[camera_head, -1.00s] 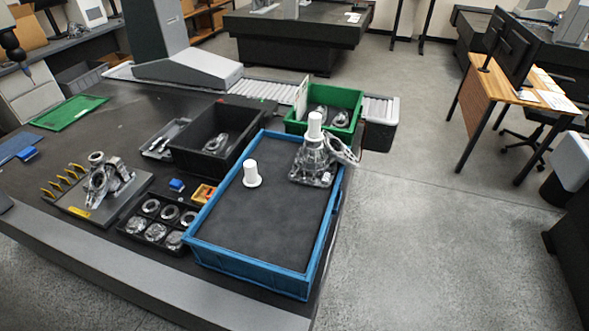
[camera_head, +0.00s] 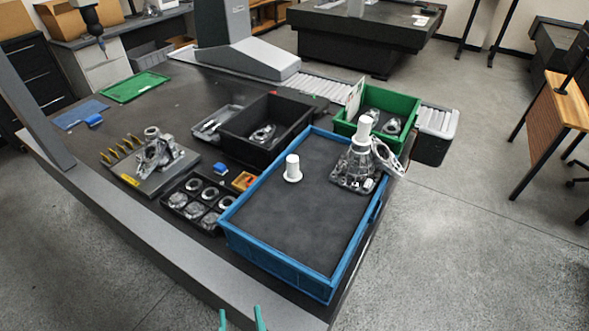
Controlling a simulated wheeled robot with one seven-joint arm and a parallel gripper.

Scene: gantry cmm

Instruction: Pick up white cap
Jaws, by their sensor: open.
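A white cap-like piece (camera_head: 292,170), a cylinder with a wider foot, stands upright on the dark floor of the blue tray (camera_head: 275,268), left of its middle. A second white cylinder (camera_head: 365,126) sits on top of a grey metal housing (camera_head: 357,165) at the tray's far right corner. The frames do not show which of the two the task means. My gripper (camera_head: 241,318) shows only as two teal fingertips at the bottom edge, apart and with nothing seen between them. It is in front of the tray's near side, well short of both white pieces.
A black bin (camera_head: 238,145) and a green bin (camera_head: 404,102) with metal parts stand behind the blue tray. A black parts tray (camera_head: 173,208) and a plate with a metal bracket (camera_head: 140,182) lie to the left. The near half of the blue tray is clear.

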